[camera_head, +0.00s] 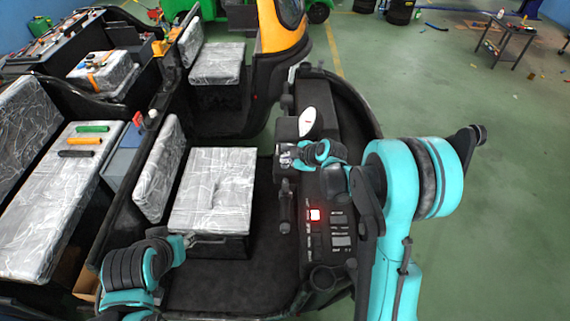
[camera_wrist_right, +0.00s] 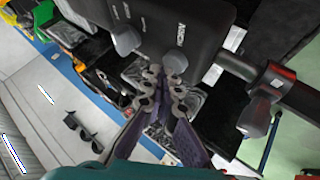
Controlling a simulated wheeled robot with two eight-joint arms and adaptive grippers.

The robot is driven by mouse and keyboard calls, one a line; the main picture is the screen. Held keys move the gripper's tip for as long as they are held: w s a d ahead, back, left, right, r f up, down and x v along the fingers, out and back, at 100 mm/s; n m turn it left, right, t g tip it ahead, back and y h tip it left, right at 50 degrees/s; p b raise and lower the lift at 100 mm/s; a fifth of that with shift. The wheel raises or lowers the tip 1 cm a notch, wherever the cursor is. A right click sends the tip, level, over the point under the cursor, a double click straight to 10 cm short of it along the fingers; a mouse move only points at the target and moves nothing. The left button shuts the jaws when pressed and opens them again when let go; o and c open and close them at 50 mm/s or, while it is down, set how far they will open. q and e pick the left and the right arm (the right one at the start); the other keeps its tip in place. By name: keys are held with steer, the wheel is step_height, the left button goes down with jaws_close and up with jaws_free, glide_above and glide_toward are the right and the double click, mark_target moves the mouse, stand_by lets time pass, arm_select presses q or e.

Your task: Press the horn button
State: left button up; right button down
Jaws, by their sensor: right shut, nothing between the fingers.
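In the right wrist view a black control box (camera_wrist_right: 165,22) carries white lettering that seems to read HORN, with a grey knob-like button (camera_wrist_right: 175,62) below it. A second grey knob (camera_wrist_right: 127,40) sits to its left. My right gripper (camera_wrist_right: 164,80) is shut and empty, its tips just below the HORN button in the picture; whether they touch it I cannot tell. In the head view my right gripper (camera_head: 284,157) is at the dashboard (camera_head: 330,190), and its tips and the button are hard to make out. My left gripper (camera_head: 205,240) is low beside the front seat, its fingers unclear.
A plastic-wrapped seat (camera_head: 212,190) stands left of the dashboard. A lit red switch (camera_head: 315,215) is on the panel. A black lever with a grip (camera_wrist_right: 270,85) lies right of my fingers in the wrist view. Green floor (camera_head: 500,200) is open at right.

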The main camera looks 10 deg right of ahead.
mark_target(287, 165)
steer(key=shift+f+b, duration=0.5)
steer(key=shift+b, duration=0.05)
stand_by(0.4)
steer(key=shift+r, duration=0.2)
steer(key=shift+r+p, duration=0.5)
steer(key=shift+r, duration=0.2)
steer(key=shift+r, duration=0.1)
steer(key=shift+r+p, duration=1.6)
steer(key=shift+r, duration=0.85)
